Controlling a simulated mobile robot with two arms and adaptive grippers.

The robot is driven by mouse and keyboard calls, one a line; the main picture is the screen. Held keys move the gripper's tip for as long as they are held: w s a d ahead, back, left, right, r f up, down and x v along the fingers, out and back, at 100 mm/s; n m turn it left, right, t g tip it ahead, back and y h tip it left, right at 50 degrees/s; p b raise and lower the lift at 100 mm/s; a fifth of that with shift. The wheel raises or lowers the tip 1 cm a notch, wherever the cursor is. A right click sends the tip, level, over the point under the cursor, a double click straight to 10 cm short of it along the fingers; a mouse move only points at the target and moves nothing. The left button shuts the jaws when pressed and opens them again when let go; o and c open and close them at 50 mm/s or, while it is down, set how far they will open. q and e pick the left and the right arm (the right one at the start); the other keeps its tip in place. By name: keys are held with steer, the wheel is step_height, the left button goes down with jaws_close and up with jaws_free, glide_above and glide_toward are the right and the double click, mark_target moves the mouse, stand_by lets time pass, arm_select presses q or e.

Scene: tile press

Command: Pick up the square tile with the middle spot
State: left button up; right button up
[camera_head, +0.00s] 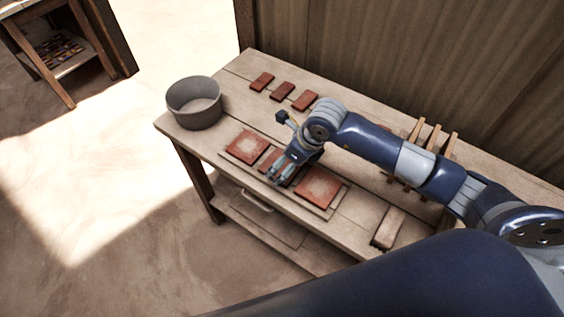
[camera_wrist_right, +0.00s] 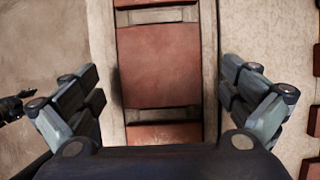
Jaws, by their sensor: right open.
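Three square red-brown tiles lie in a row on a wooden board (camera_head: 336,205) on the bench. The tile at the middle spot (camera_wrist_right: 161,66) shows a plain face in the wrist view; in the head view, my gripper partly hides it. The left tile (camera_head: 247,146) and right tile (camera_head: 317,187) each have a pale patch on top. My right gripper (camera_head: 277,172) is open above the middle tile. In the wrist view its fingers (camera_wrist_right: 160,88) stand apart on either side of that tile, without visible contact.
A grey round bucket (camera_head: 195,103) stands at the bench's left end. Three small red tiles (camera_head: 283,91) lie along the back. A drawer handle (camera_head: 257,201) sticks out at the front.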

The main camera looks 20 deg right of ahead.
steer(key=shift+w+a+f, duration=0.15)
steer(key=shift+f, duration=0.25)
steer(key=shift+w+f, duration=0.1)
steer(key=shift+f, duration=0.15)
steer(key=shift+c, duration=1.1)
steer(key=c, duration=0.9)
arm_select(q)
steer(key=shift+s+d+r, duration=0.1)
steer(key=shift+s+d, duration=0.05)
steer(key=shift+s, duration=0.65)
arm_select(e)
steer(key=shift+c, duration=0.6)
